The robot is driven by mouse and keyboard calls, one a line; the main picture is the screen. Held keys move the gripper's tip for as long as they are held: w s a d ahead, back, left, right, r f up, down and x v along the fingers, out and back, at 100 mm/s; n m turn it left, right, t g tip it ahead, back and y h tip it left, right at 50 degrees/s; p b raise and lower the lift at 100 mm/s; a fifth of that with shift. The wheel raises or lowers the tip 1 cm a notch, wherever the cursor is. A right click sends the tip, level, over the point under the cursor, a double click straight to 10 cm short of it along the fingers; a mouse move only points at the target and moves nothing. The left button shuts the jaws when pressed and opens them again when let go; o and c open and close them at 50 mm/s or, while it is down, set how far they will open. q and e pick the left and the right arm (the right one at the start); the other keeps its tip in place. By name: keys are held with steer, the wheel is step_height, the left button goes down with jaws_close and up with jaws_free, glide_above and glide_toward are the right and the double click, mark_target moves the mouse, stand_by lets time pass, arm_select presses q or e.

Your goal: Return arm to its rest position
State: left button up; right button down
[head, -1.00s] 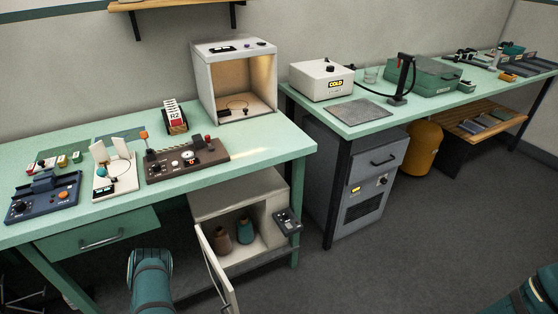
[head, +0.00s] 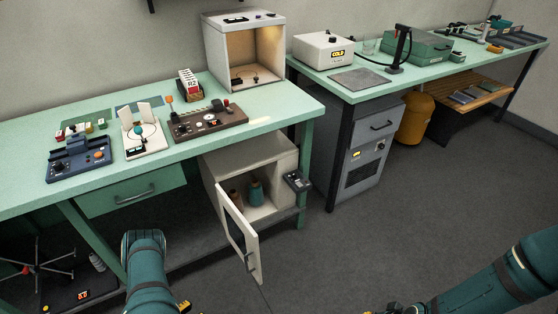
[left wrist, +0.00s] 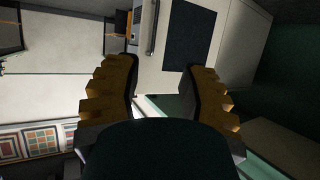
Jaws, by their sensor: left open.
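My left arm (head: 148,275) comes up from the bottom of the head view, left of the open cabinet. Only a small yellow bit of the left gripper (head: 184,306) shows there, at the bottom edge. In the left wrist view the left gripper (left wrist: 162,85) is open, its yellow-brown fingers apart with nothing between them. My right arm (head: 490,280) reaches in from the lower right. A bit of the right gripper (head: 385,309) shows at the bottom edge; its fingers are cut off by the frame.
The white cabinet (head: 272,160) under the green bench (head: 40,190) has its door (head: 240,235) swung open toward me, with yarn cones (head: 255,191) inside. A grey drawer unit (head: 370,150) stands to the right. The floor right of the door is clear.

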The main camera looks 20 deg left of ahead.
arm_select(q)
steer(key=w+d+r+n+g+y, duration=0.1)
steer(key=w+d+r+g+y, duration=0.1)
steer(key=w, duration=0.9)
steer(key=w+d+r+n+g, duration=0.2)
steer(key=w+d+r+g, duration=0.1)
steer(key=w+d+r, duration=0.55)
steer(key=s+d+r+g+h, duration=0.1)
steer(key=s+d+r+g, duration=0.2)
steer(key=d, duration=0.7)
steer(key=s+d+r+g+h, duration=0.2)
steer(key=s+d+r, duration=0.4)
steer(key=d, duration=0.4)
steer(key=shift+s+d+r+n+g, duration=0.2)
steer(key=shift+r+n+g, duration=0.2)
steer(key=shift+r+g, duration=0.4)
steer(key=shift+a, duration=0.1)
